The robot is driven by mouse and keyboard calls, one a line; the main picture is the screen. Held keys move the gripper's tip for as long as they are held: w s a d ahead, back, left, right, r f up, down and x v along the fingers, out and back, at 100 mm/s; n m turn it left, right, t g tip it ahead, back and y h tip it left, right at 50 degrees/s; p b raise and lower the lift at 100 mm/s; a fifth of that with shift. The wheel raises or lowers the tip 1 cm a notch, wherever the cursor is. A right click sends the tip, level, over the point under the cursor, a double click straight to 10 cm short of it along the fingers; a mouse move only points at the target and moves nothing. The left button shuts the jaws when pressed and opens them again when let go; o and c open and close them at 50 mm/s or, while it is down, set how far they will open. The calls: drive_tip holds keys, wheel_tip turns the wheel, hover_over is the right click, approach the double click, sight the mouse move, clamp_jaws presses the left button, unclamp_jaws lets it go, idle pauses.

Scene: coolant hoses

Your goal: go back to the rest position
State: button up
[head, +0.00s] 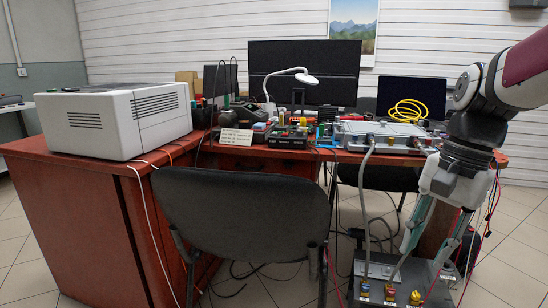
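My gripper (428,256) hangs at the right of the head view, fingers pointing down. Its two teal fingers stand apart, with nothing visible between them. A grey hose (364,215) runs from a flat grey box (385,137) on the red desk down to this unit.
A coiled yellow hose (408,111) lies on the desk behind the grey box. A black chair (245,215) stands in front of the red desk (85,185). A white printer-like machine (115,120) sits at left. Loose cables hang at right. Tiled floor (515,250) is open at far right.

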drive_tip(key=s+a+f+n+t+h+p, duration=0.15)
drive_tip(key=s+n, duration=0.35)
drive_tip(key=s, duration=0.6)
drive_tip(key=s+a+f+n+g+h, duration=0.1)
drive_tip(key=s+a+n, duration=0.3)
drive_tip(key=s, duration=0.7)
wheel_tip(320, 180, up, 39)
drive_tip(key=n+t+p, duration=0.1)
drive_tip(key=t+p, duration=0.3)
drive_tip(key=p, duration=3.3)
drive_tip(key=shift+d, duration=0.3)
drive_tip(key=shift+s+r, duration=0.1)
